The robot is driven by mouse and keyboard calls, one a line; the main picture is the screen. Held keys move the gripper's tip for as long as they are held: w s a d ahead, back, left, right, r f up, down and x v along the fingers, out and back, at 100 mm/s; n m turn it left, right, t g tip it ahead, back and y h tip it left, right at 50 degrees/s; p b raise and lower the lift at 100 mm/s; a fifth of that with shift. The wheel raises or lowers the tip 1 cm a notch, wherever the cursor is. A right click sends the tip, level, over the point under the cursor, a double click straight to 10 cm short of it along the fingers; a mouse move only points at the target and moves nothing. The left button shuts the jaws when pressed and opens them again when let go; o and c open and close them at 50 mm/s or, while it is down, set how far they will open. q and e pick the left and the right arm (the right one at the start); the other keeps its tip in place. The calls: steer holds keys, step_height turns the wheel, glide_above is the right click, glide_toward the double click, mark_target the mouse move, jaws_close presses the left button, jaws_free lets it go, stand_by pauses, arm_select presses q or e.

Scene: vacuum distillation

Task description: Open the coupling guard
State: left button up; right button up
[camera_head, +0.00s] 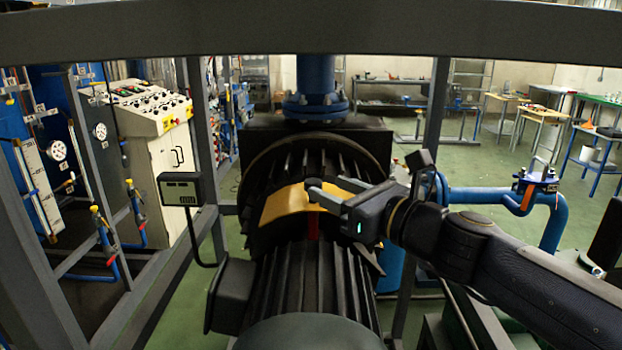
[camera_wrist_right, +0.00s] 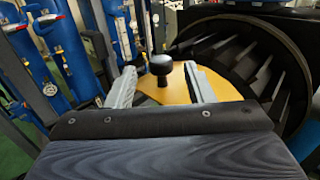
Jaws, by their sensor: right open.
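The coupling guard (camera_head: 285,205) is a curved yellow-orange cover over the shaft between the black finned motor and the round ribbed housing. In the right wrist view the guard (camera_wrist_right: 172,92) carries a black round knob (camera_wrist_right: 160,66) on top. My right gripper (camera_head: 312,189) comes in from the right and is above the guard. In the wrist view its two fingers (camera_wrist_right: 160,84) are apart, one on each side of the knob, which stands between them. I cannot tell whether they touch it. My left gripper is not in view.
The finned motor (camera_head: 310,285) lies in front of the guard and the ribbed housing (camera_head: 330,150) behind it. A small grey display box (camera_head: 180,189) stands at the left on a bent stem. Grey frame posts (camera_head: 203,140) and an overhead beam (camera_head: 300,30) surround the machine.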

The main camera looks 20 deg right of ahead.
mark_target(319, 184)
steer(key=shift+x, duration=2.75)
jaws_close()
